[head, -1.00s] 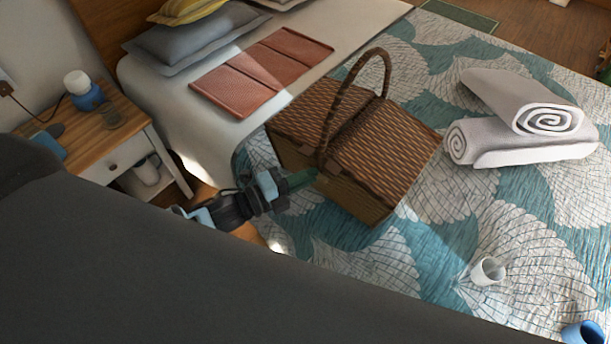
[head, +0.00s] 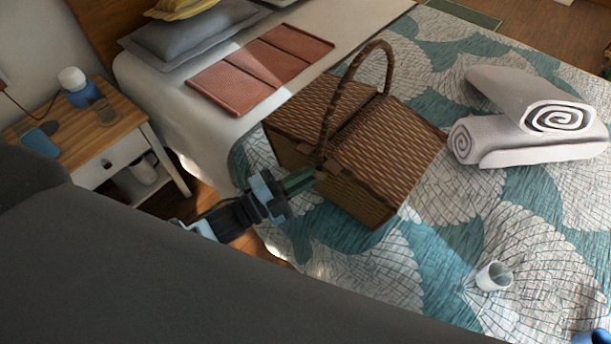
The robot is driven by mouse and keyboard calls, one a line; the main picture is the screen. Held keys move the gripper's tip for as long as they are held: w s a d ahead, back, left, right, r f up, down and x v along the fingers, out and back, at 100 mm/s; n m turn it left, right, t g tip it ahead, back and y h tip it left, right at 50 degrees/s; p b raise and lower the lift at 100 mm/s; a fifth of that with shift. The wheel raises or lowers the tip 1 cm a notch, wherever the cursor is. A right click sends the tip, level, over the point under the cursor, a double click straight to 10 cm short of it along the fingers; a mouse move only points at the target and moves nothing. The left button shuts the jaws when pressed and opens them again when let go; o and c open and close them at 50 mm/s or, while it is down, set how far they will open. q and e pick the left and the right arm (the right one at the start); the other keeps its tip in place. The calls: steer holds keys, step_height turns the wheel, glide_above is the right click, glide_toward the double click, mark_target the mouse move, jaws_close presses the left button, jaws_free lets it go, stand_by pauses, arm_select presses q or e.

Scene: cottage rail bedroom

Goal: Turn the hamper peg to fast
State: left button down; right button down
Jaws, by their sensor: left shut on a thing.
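The brown wicker hamper (head: 390,145) stands on the bed with its lid down and its arched handle (head: 345,95) upright. My left gripper (head: 317,177) reaches in from the lower left, with its greenish fingers against the hamper's near left side, below the foot of the handle. It is shut on the small hamper peg there. The fingers mostly hide the peg, so I cannot tell which way it points. My right gripper is not in view.
Rolled white towels (head: 500,140) lie right of the hamper, and a white cup (head: 493,276) lies lower right. A nightstand (head: 122,132) stands left. My dark arm covers the lower left.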

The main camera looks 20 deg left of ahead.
arm_select(q)
steer(key=shift+s+d+f+n+t+y+b, duration=0.1)
steer(key=shift+n+t+y+b, duration=0.55)
steer(key=shift+n, duration=2.2)
steer(key=shift+d+f+n+t+y, duration=0.15)
steer(key=shift+n+t+y, duration=1.1)
steer(key=shift+n, duration=1.65)
steer(key=shift+s+d+f+n+t+y+b, duration=0.1)
steer(key=shift+n+t+y+b, duration=0.55)
steer(key=shift+n, duration=2.2)
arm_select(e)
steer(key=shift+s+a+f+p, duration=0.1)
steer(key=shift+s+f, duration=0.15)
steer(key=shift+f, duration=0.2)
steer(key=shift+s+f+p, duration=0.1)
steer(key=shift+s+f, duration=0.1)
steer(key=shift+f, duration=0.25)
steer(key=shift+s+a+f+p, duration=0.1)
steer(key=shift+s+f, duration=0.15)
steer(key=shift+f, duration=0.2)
arm_select(q)
steer(key=shift+n+t, duration=0.3)
steer(key=shift+t, duration=0.15)
steer(key=c, duration=1.5)
jaws_free()
steer(key=shift+r, duration=0.1)
